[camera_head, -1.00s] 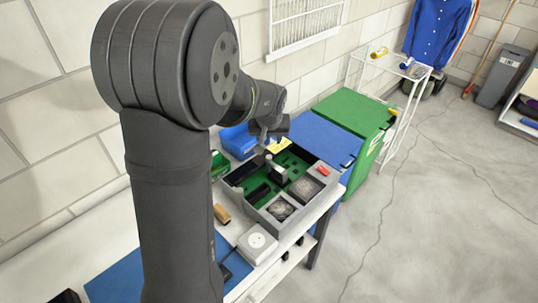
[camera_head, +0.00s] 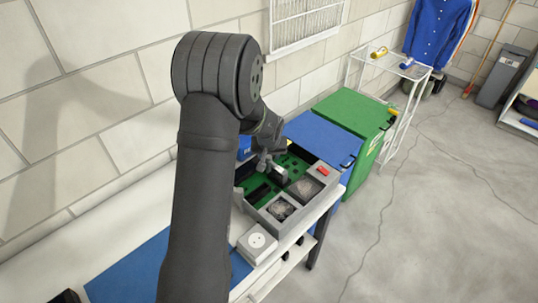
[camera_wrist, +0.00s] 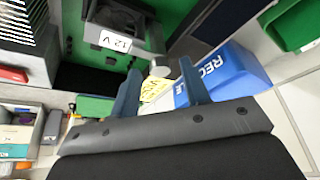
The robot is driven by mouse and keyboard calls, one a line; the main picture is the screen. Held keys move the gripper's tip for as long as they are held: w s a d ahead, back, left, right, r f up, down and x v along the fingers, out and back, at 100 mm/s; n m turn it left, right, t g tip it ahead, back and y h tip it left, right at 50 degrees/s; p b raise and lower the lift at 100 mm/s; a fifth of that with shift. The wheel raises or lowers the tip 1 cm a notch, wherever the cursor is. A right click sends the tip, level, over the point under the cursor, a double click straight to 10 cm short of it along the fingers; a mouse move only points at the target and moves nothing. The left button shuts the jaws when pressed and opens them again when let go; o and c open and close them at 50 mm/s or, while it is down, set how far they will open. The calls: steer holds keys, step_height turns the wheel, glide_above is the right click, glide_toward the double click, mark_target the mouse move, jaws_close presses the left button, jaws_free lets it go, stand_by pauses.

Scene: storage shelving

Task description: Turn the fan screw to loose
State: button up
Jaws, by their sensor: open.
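The grey case (camera_head: 312,209) with a green circuit board (camera_head: 297,169) inside stands on the bench. Two fans, a near one (camera_head: 281,208) and a far one (camera_head: 305,188), sit on its right side. My gripper (camera_head: 264,168) is over the case, beside a grey block (camera_head: 280,174). In the wrist view my gripper (camera_wrist: 160,76) is open, and a small light-grey round knob (camera_wrist: 160,66) shows between its fingertips. Contact is unclear. A block labelled 12 V (camera_wrist: 115,41) is next to it. I cannot tell whether this knob is the fan screw.
A red piece (camera_head: 323,170) lies on the case rim. A blue bin (camera_wrist: 228,70) is close behind my gripper. Blue and green large bins stand beyond the bench.

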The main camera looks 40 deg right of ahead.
jaws_close()
steer(key=shift+n, duration=0.3)
steer(key=n, duration=0.1)
steer(key=n+t+y, duration=0.1)
steer(key=n, duration=0.1)
steer(key=shift+s+d+n, duration=0.1)
steer(key=shift+d+n, duration=0.05)
steer(key=shift+n, duration=0.15)
steer(key=n+y, duration=0.2)
steer(key=n, duration=0.2)
steer(key=shift+d, duration=0.2)
steer(key=n+y, duration=0.1)
steer(key=n, duration=0.4)
steer(key=shift+d+y, duration=0.15)
steer(key=shift+y, duration=0.25)
steer(key=shift+d+n+g+y, duration=0.1)
steer(key=shift+n+g+y, duration=0.2)
steer(key=shift+n, duration=0.85)
steer(key=shift+d+n+g+y, duration=0.15)
steer(key=shift+n+y, duration=0.25)
steer(key=shift+n, duration=0.75)
steer(key=shift+a, duration=0.1)
